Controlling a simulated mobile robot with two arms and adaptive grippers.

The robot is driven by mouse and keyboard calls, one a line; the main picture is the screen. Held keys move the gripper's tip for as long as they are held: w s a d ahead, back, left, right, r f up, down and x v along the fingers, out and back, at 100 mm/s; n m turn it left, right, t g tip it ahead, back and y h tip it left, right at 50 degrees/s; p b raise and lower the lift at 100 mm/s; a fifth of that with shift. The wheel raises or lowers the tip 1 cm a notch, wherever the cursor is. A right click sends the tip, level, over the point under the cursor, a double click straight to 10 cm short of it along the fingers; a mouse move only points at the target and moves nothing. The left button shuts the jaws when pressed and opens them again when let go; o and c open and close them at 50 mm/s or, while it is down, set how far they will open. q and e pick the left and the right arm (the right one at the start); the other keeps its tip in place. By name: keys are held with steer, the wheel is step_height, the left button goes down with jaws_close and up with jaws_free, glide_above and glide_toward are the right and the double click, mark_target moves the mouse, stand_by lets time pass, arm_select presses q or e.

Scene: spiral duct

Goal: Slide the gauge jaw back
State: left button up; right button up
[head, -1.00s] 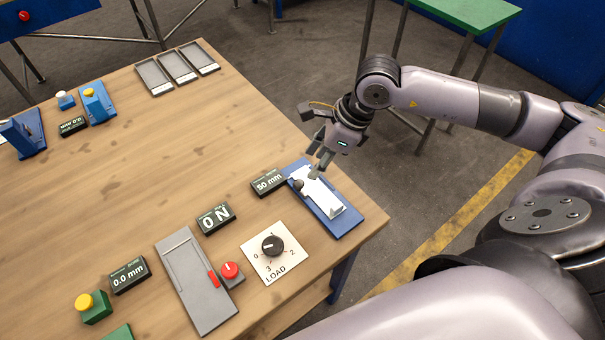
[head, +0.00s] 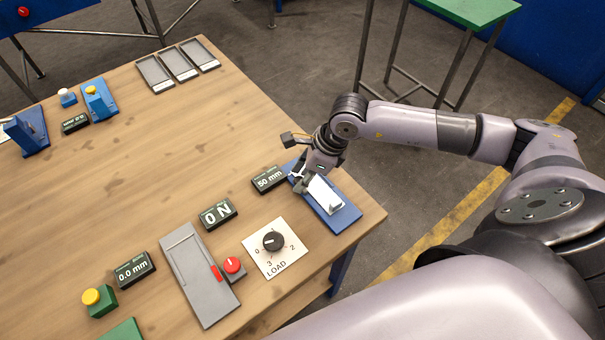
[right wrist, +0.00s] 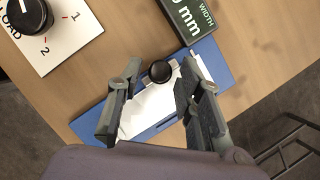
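The gauge is a blue base plate (head: 345,220) with a white sliding part (head: 323,194) on it, near the table's right corner. My right gripper (head: 303,183) is low over the gauge's far left end. In the right wrist view its fingers (right wrist: 157,88) are apart, with the knob showing in the gap between them; I cannot tell whether either touches it. In the head view the gripper hides the knob. My left gripper is not in view.
A black display (head: 269,179) reading 50 mm stands close left of the gauge. A LOAD dial (head: 273,241), an ON display (head: 217,213), a red button (head: 233,265) and a grey slide plate (head: 198,275) sit nearer. The middle of the table is clear.

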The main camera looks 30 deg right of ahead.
jaws_close()
stand_by(0.5)
steer(key=a+b, duration=0.1)
steer(key=a, duration=0.1)
steer(key=shift+s+a+f, duration=0.1)
steer(key=shift+s+a, duration=0.05)
steer(key=shift+a, duration=0.25)
steer(key=shift+a+b, duration=0.3)
steer(key=shift+a, duration=0.05)
steer(key=shift+s, duration=0.1)
steer(key=shift+o, duration=1.3)
jaws_free()
steer(key=shift+a, duration=0.1)
steer(key=shift+r, duration=0.25)
